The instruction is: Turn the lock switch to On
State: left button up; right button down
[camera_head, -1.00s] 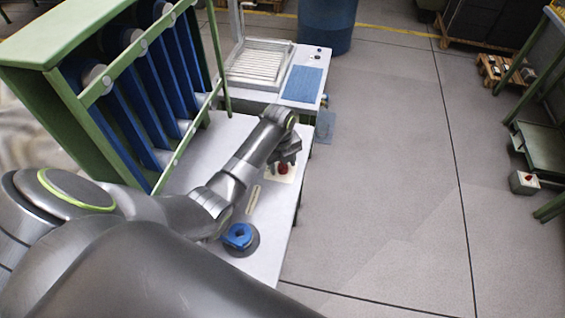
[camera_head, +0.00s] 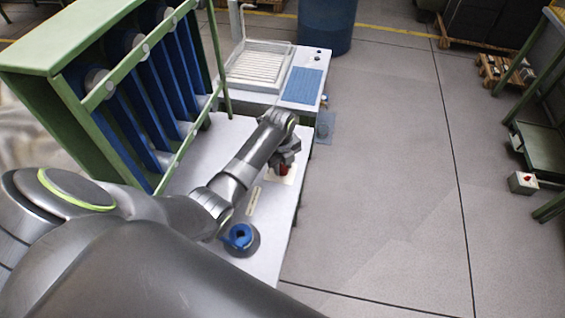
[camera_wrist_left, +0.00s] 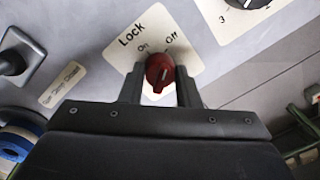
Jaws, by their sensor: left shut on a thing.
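The lock switch (camera_wrist_left: 160,72) is a red knob on a cream plate (camera_wrist_left: 119,55) marked Lock, On and Off, seen in the left wrist view. Its pale pointer line tilts slightly right of straight up, between the On and Off labels. My left gripper (camera_wrist_left: 160,84) is shut on the knob, with one dark finger on each side. In the head view my left gripper (camera_head: 285,158) reaches down over the red knob (camera_head: 283,170) at the table's right edge and partly hides it. My right gripper is not in view.
A blue ring-shaped piece on a dark base (camera_head: 240,239) stands near the switch. A green rack with blue panels (camera_head: 110,75) rises to the left. A dark lever (camera_wrist_left: 15,62) and another dial plate (camera_wrist_left: 245,15) flank the knob. Open floor lies right.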

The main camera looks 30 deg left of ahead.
aim_at(282, 170)
pick_arm(q)
jog(key=shift+r+n+p, duration=0.25)
jog(key=shift+n+p, duration=0.95)
jog(key=n+p, duration=0.2)
jog(key=shift+n, duration=0.4)
jog(key=n+p, duration=0.2)
jog(key=n, duration=0.1)
jog(key=shift+f, duration=0.1)
jog(key=shift+f+n+p, duration=0.1)
jog(key=shift+n+p, duration=0.4)
jog(key=shift+n, duration=0.8)
jog(key=o, duration=1)
jog(key=shift+c, duration=0.2)
notch_tip(282, 170, up, 17)
jog(key=shift+s+d, duration=0.2)
jog(key=shift+s, duration=0.2)
